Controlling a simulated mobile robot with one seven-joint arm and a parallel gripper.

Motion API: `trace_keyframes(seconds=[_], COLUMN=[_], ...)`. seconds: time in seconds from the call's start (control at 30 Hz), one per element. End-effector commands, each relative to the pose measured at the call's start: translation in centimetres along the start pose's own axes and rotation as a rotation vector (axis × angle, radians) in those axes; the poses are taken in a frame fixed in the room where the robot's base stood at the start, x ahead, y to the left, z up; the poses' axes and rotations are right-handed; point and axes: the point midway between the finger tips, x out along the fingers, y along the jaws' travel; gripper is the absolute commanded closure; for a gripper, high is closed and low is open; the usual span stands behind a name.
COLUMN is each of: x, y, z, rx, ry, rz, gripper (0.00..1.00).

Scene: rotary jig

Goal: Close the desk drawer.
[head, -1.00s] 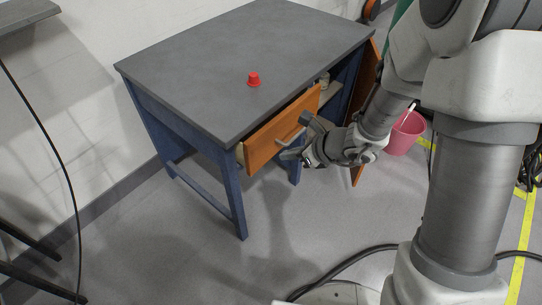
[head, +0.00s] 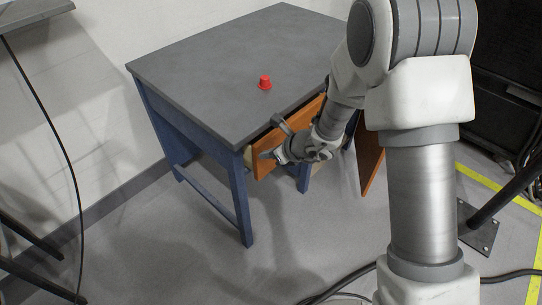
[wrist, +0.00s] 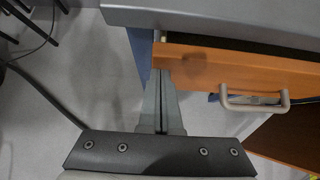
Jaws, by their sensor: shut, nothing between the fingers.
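The desk drawer has an orange wooden front (head: 267,147) and sticks out a little from under the grey desktop. A dark gap shows above its front in the wrist view. The drawer front (wrist: 240,68) there carries a pale bar handle (wrist: 254,101) right of centre. My gripper (head: 265,155) is shut and empty at the left part of the drawer front. In the wrist view its closed fingertips (wrist: 162,74) are at the front's left end, left of the handle; I cannot tell whether they touch it. My gripper and arm hide much of the drawer in the head view.
The desk (head: 215,65) has a grey top and blue legs. A red cup-like object (head: 265,82) sits on top. An orange cabinet door (head: 371,158) stands open at the right.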

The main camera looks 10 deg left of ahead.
Motion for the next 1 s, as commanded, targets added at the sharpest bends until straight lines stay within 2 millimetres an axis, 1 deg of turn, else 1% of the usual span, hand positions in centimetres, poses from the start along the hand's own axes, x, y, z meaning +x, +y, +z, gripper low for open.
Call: trace_keyframes(seconds=[0.23, 0.4, 0.57, 1.0], x=[0.2, 2.1, 3.4, 3.5], y=[0.0, 0.0, 0.1, 0.1], z=[0.2, 2.1, 3.4, 3.8], rx=[-0.001, -0.003, -0.002, -0.001], ry=[0.0, -0.002, -0.002, -0.009], rz=[0.001, 0.003, 0.002, 0.002], gripper=[1.0, 1.0, 1.0, 1.0])
